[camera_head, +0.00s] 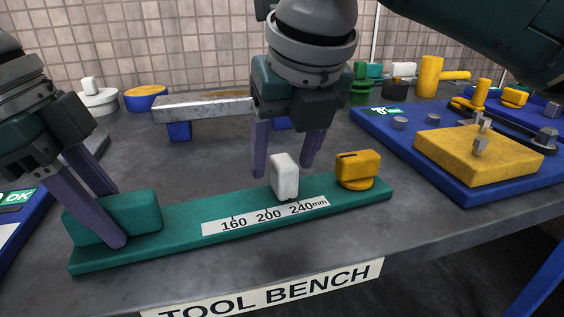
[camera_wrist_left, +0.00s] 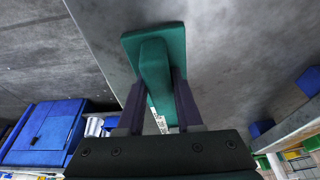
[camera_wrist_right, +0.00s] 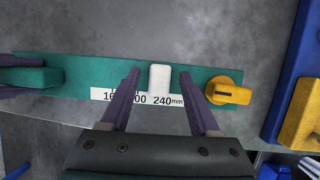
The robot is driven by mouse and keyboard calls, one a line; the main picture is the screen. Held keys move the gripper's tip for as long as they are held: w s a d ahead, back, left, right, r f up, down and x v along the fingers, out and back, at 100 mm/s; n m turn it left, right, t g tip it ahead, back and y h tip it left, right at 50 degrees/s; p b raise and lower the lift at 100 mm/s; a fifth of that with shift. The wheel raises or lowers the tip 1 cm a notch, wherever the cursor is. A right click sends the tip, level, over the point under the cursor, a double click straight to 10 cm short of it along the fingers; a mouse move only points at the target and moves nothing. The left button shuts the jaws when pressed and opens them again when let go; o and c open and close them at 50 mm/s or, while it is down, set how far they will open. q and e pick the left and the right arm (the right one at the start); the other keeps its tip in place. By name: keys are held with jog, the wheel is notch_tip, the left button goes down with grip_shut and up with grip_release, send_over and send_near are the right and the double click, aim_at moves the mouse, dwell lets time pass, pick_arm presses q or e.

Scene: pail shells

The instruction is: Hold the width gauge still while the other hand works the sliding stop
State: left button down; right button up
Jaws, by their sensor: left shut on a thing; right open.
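The green width gauge (camera_head: 330,203) lies on the grey bench, with a white scale marked 160, 200 and 240 mm. My left gripper (camera_head: 110,215) is shut on the raised green block (camera_head: 145,210) at the gauge's left end; the left wrist view shows a finger on each side of the block (camera_wrist_left: 155,65). The white sliding stop (camera_head: 284,176) stands upright between the 200 and 240 marks. My right gripper (camera_head: 282,170) is open above it; in the right wrist view its fingers are apart on both sides of the stop (camera_wrist_right: 159,78), not touching it. A yellow knob (camera_head: 357,168) sits at the gauge's right end.
A blue board (camera_head: 400,150) with a yellow block (camera_head: 470,152) and bolts lies to the right. A metal bar (camera_head: 200,107) on blue supports lies behind the gauge. A blue-edged panel marked OK (camera_head: 18,197) lies at the left.

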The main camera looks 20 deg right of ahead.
jog(key=shift+x, duration=1.1)
jog(key=shift+c, duration=0.2)
grip_shut()
jog(key=shift+a, duration=0.1)
dwell(0.4)
